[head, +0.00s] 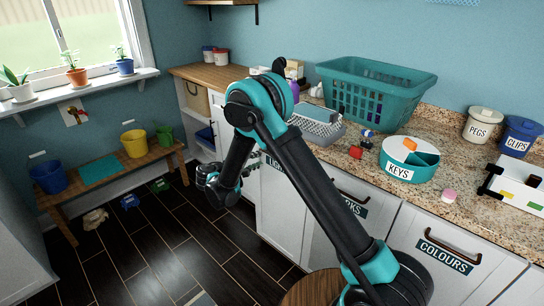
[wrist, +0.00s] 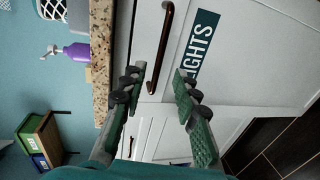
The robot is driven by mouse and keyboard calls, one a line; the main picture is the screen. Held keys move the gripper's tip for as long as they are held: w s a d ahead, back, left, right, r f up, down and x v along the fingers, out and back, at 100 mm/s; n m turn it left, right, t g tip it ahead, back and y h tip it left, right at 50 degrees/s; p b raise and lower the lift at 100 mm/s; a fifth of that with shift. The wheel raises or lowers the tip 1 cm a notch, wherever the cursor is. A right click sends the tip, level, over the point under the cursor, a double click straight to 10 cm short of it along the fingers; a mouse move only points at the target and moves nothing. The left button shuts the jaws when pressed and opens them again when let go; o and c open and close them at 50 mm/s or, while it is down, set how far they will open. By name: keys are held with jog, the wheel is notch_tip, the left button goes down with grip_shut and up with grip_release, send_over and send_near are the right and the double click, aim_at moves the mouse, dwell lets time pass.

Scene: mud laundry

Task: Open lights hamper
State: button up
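The lights hamper is a white front with a dark "LIGHTS" label (wrist: 201,46) and a bronze bar handle (wrist: 161,45) in the wrist view, which is turned sideways. The front looks closed. In the head view its white front (head: 281,200) is below the counter, with the label partly covered by my arm. My gripper (wrist: 160,88) is open and empty, its two fingers apart in front of the hamper. The handle lies beyond the fingertips, roughly in line with the gap between them, and no contact shows.
The granite counter (head: 384,150) above holds a teal basket (head: 375,95), a keys tub (head: 398,172) and jars. The darks front (head: 325,235) and colours front (head: 440,255) stand to the right. A bench (head: 110,165) with buckets is at left; dark floor between is mostly clear.

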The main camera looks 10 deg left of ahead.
jog(key=x, duration=0.9)
grip_shut()
